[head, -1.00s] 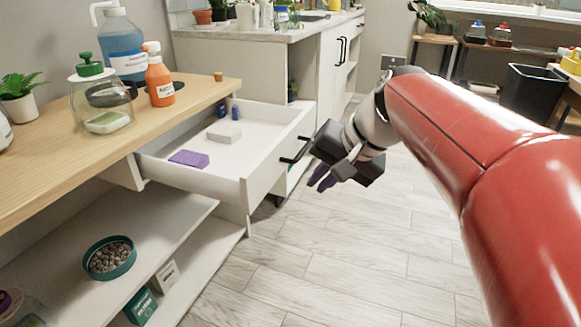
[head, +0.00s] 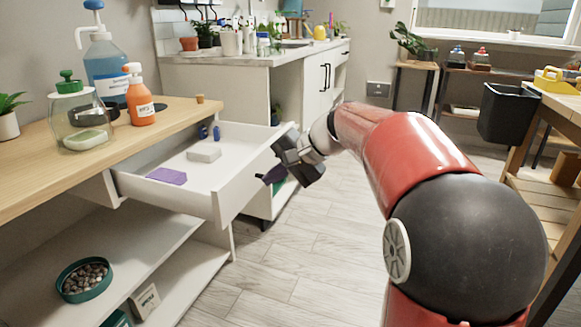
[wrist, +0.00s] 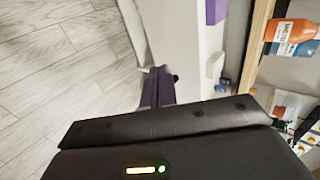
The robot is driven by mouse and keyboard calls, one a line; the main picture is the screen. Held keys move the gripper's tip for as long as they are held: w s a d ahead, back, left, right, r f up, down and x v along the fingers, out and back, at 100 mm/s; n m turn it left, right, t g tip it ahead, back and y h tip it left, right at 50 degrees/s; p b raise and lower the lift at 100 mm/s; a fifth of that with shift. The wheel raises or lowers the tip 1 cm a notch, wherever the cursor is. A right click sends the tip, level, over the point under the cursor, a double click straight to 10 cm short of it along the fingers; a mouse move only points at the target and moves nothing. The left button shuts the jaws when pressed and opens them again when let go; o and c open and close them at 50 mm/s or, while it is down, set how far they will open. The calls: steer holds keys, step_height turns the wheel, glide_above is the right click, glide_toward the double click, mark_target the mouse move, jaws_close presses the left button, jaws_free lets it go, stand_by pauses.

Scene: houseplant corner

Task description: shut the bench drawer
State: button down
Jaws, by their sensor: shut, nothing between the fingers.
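The bench drawer (head: 228,196) stands pulled out under the wooden bench top in the head view. It holds a purple block (head: 167,176), a pale block (head: 204,154) and small blue items (head: 209,132). My gripper (head: 268,177) is at the outside of the drawer front, its purple fingers close together and empty. It hides the drawer's handle in the head view. In the wrist view the fingers (wrist: 157,88) are shut beside the white drawer front (wrist: 178,40). I cannot tell whether they touch it.
On the bench top (head: 40,175) stand a glass jar (head: 80,118), an orange bottle (head: 139,95) and a blue pump bottle (head: 107,70). A lower shelf holds a green dish of pebbles (head: 84,280). The pale plank floor (head: 310,245) before the drawer is clear.

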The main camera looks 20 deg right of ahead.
mark_target(247, 180)
steer(key=shift+w+a+r, duration=0.1)
steer(key=shift+w+a, duration=0.45)
steer(key=shift+a, duration=0.2)
steer(key=shift+w+a+r, duration=0.1)
steer(key=shift+w+a, duration=0.4)
steer(key=shift+a, duration=0.25)
